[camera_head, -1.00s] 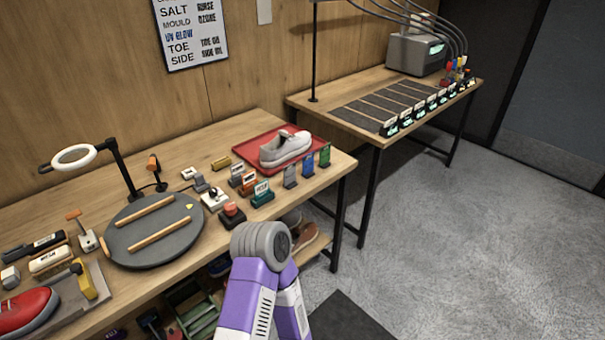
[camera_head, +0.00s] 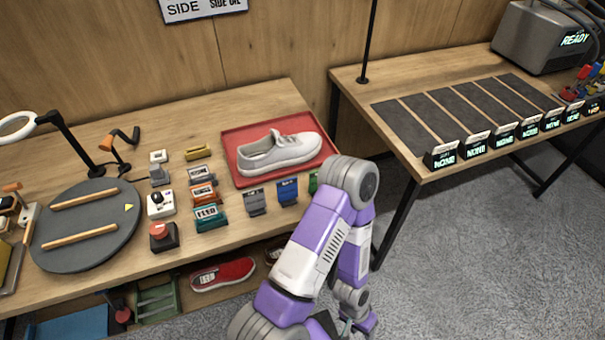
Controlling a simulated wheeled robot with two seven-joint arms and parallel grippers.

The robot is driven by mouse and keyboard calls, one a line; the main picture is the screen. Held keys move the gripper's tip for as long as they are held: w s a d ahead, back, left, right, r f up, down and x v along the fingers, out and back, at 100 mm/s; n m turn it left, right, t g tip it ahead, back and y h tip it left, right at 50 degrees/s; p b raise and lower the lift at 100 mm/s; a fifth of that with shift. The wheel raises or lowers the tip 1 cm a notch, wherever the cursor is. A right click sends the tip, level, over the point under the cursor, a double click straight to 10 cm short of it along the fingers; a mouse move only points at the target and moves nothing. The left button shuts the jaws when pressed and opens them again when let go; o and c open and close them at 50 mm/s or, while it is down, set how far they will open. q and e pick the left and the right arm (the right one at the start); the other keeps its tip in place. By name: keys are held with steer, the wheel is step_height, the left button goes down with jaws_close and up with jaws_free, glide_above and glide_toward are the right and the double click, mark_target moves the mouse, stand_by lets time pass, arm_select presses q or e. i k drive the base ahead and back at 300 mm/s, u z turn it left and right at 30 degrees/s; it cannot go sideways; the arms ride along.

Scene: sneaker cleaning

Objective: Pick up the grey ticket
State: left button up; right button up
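The grey ticket (camera_head: 255,202) stands upright near the front edge of the workbench, in front of the red tray. A blue ticket (camera_head: 287,192) stands to its right. A green ticket (camera_head: 314,181) is farther right, partly hidden by my arm. One purple and white arm, which looks like my right, rises from the bottom and bends back down at the elbow, right of the tickets. Its gripper (camera_head: 346,327) is low near the bottom edge, apart from the grey ticket. Its fingers are too small and partly hidden to read. My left gripper is not in view.
A white sneaker (camera_head: 280,153) lies on the red tray (camera_head: 237,180). Small labelled blocks, a red button (camera_head: 163,237) and a round turntable (camera_head: 85,258) stand to the left. A shelf below holds a red shoe (camera_head: 222,274). A second table (camera_head: 350,86) is at right.

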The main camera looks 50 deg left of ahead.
mark_target(255, 200)
steer(key=i, duration=0.95)
steer(key=u, duration=4.05)
